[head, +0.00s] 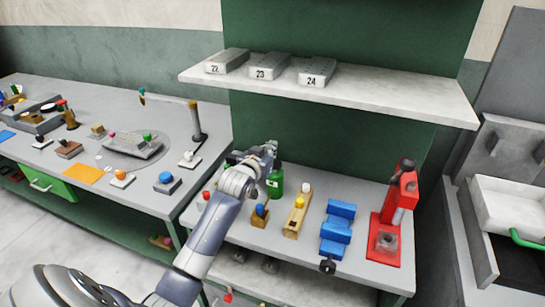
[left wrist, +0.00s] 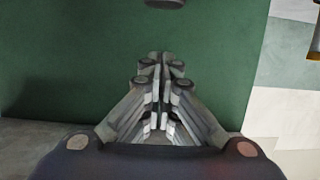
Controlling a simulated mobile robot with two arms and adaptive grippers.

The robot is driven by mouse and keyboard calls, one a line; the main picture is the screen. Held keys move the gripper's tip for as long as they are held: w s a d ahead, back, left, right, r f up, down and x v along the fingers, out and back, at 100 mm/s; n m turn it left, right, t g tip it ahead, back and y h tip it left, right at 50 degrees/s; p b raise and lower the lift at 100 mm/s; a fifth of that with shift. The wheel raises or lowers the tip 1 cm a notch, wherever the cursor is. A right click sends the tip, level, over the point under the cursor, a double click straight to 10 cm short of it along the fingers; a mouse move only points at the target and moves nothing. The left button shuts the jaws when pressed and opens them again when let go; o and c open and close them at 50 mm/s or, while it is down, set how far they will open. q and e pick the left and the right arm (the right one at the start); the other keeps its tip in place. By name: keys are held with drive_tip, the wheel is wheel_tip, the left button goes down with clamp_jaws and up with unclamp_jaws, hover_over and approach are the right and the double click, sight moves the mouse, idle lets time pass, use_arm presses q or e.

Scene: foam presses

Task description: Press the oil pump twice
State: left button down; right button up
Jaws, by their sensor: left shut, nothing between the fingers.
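A green container (head: 277,183), which looks to be the oil pump, stands near the back left of the right-hand bench. My left gripper (head: 270,150) is over its top in the head view and hides the upper part. I cannot tell whether they touch. In the left wrist view, the left gripper (left wrist: 161,62) is shut with nothing between its fingers, against a green panel (left wrist: 80,60). The container cannot be made out in that view. My right gripper is not in view.
Right of the container stand a wooden block with a yellow knob (head: 297,215), a blue vise-like device (head: 337,230) and a red press (head: 392,215). A shelf (head: 400,103) with numbered grey blocks hangs above. A small block with a blue knob (head: 260,214) stands in front.

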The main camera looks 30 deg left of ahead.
use_arm(q)
drive_tip(key=shift+x, duration=1.05)
wheel_tip(320, 180, down, 3)
drive_tip(key=shift+s+r+p, duration=0.1)
drive_tip(key=shift+p, duration=0.5)
drive_tip(key=shift+f, duration=0.6)
